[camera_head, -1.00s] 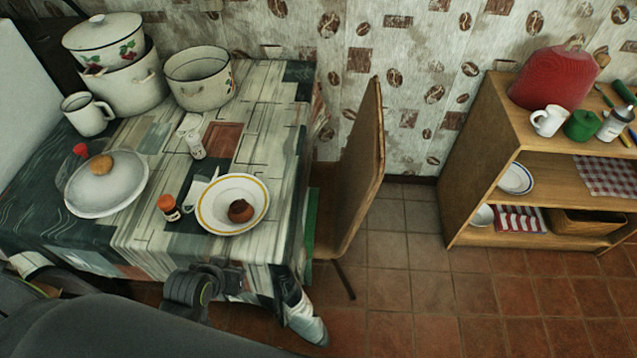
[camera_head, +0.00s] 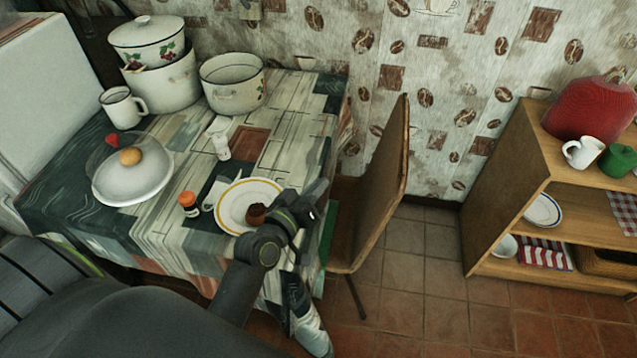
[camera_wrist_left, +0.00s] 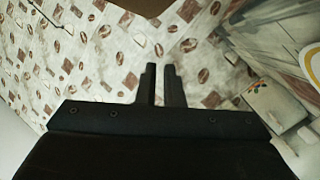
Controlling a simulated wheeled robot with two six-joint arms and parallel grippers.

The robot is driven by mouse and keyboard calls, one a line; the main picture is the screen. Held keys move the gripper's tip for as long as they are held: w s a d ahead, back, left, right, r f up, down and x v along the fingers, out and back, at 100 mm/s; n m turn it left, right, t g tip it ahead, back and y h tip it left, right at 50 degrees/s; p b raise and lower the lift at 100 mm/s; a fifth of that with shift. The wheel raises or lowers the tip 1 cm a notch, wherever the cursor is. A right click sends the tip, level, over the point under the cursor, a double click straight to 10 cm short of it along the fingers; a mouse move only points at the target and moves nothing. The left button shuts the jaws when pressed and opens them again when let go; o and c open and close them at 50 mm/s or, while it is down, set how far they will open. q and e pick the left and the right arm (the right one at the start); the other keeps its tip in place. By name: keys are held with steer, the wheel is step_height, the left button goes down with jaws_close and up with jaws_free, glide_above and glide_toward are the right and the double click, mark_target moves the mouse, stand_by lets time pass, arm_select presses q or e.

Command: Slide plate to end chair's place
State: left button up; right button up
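The white plate with a yellow rim (camera_head: 232,219) lies flat near the table's right front corner. A small brown item (camera_head: 256,213) sits on it. My left gripper (camera_head: 318,197) is over the table's right edge, just right of the plate; its wrist covers the plate's lower right side. Whether it touches the plate is unclear. In the left wrist view its two fingers (camera_wrist_left: 160,85) are close together with nothing between them. The plate's rim shows at that view's right edge (camera_wrist_left: 312,68). The wooden chair (camera_head: 375,195) stands at the table's right end. My right gripper is not seen.
An orange-capped jar (camera_head: 189,204) and a white shaker (camera_head: 221,145) stand near the plate. A lidded dish (camera_head: 132,183), a mug (camera_head: 122,108) and pots (camera_head: 232,88) fill the left and back. A shelf (camera_head: 510,215) stands right, across clear floor.

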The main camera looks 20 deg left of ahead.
arm_select(q)
steer(key=w+a+r+n+g+y, duration=0.1)
steer(key=w+a+r+n+y, duration=0.3)
steer(key=n+y, duration=0.6)
steer(key=w+a+r+n+g+y, duration=0.1)
steer(key=w+a+r+n+y, duration=0.25)
steer(key=n+y, duration=0.7)
steer(key=s+d+f+n+g+h, duration=0.5)
steer(key=d+f+n+g, duration=0.2)
steer(key=n+g, duration=0.7)
steer(key=f+g, duration=0.1)
steer(key=g, duration=0.1)
steer(key=shift+s+f+g, duration=0.15)
steer(key=shift+s+g, duration=0.15)
steer(key=shift+g, duration=0.1)
